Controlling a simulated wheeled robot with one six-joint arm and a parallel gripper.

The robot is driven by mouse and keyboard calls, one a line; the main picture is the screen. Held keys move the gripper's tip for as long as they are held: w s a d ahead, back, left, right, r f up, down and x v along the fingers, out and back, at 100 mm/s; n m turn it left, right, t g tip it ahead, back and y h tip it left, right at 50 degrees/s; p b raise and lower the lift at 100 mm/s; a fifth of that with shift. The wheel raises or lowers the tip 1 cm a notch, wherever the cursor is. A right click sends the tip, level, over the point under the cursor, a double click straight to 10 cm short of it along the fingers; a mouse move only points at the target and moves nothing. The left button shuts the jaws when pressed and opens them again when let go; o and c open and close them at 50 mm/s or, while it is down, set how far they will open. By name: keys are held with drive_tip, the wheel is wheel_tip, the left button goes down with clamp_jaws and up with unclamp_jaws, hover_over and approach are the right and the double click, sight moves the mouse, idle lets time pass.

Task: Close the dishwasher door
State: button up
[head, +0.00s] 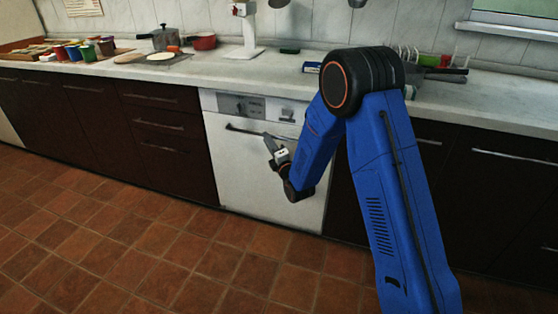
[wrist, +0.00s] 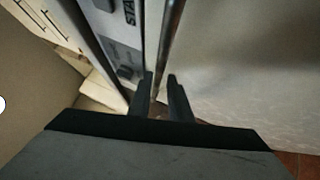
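The white dishwasher door (head: 235,180) is in the middle of the head view, under the counter. It stands upright and looks flush, or nearly so, with the cabinets beside it; a small gap cannot be told. Its control panel (head: 255,107) is along the top, with a bar handle (head: 238,129) below. My gripper (head: 267,139) is at the handle, in front of the upper door. In the wrist view my gripper (wrist: 160,82) has its two dark fingers apart. The metal handle bar (wrist: 172,40) runs down toward the gap between them. Contact with the bar cannot be told.
Dark cabinets (head: 165,125) flank the dishwasher. The counter (head: 180,75) above carries a pot (head: 165,40), a red pan (head: 204,41), several coloured cups (head: 75,52) and a dish rack (head: 405,58). The tiled floor (head: 130,240) in front is clear.

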drive_tip(key=v, duration=1.2)
drive_tip(key=shift+s+a, duration=0.15)
drive_tip(key=shift+s, duration=0.2)
drive_tip(key=shift+r, duration=0.1)
drive_tip(key=d+r+m+g+h, duration=0.3)
drive_tip(key=d+r+m+h, duration=0.1)
drive_tip(key=d+r+m, duration=0.35)
drive_tip(key=s+d+r+m+g+h, duration=0.3)
drive_tip(key=s+d+r+m, duration=0.15)
drive_tip(key=s+d, duration=0.4)
drive_tip(key=s+d+m+g, duration=0.2)
drive_tip(key=s+d+m, duration=0.1)
drive_tip(key=s, duration=0.8)
drive_tip(key=s+d+r+m+g+h, duration=0.1)
drive_tip(key=s+d+m+g, duration=0.2)
drive_tip(key=s, duration=0.9)
drive_tip(key=s+d+m+g+h, duration=0.1)
drive_tip(key=s+d+m+g, duration=0.1)
drive_tip(key=s+d+m, duration=0.2)
drive_tip(key=s+m, duration=0.3)
drive_tip(key=s, duration=0.4)
drive_tip(key=shift+s+d+r+m+g, duration=0.25)
drive_tip(key=shift+d+r+m+g, duration=0.05)
drive_tip(key=shift+r, duration=0.1)
